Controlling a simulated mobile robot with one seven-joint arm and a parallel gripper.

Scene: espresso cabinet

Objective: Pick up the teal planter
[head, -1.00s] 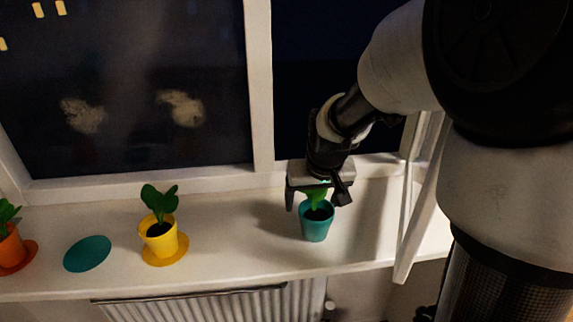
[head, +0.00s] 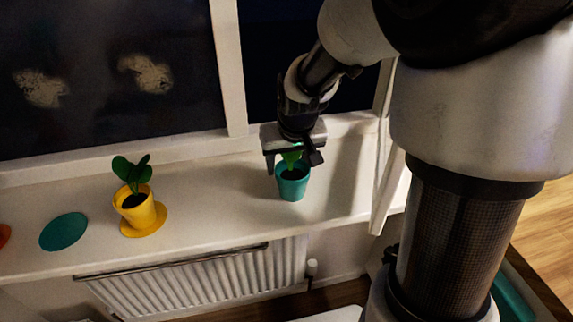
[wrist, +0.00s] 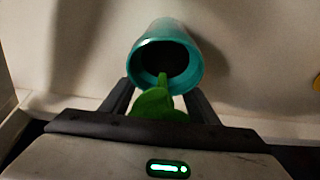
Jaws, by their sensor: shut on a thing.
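The teal planter (head: 292,188) is a small tapered pot with dark soil and a green plant. It stands upright at the right part of the white windowsill; I cannot tell whether its base touches the sill. My gripper (head: 292,163) is above it, fingers pointing down, shut on the planter with one finger on each side near its rim. The wrist view shows the teal planter (wrist: 167,32) with its open top facing the camera and the leaves between the fingers of my gripper (wrist: 160,95). The gripper hides part of the plant.
A yellow planter (head: 139,213) on a yellow saucer stands to the left on the windowsill (head: 215,205). An empty teal saucer (head: 64,231) lies farther left. An orange edge (head: 4,235) shows at far left. A radiator (head: 200,283) is below; the window frame (head: 229,70) is behind.

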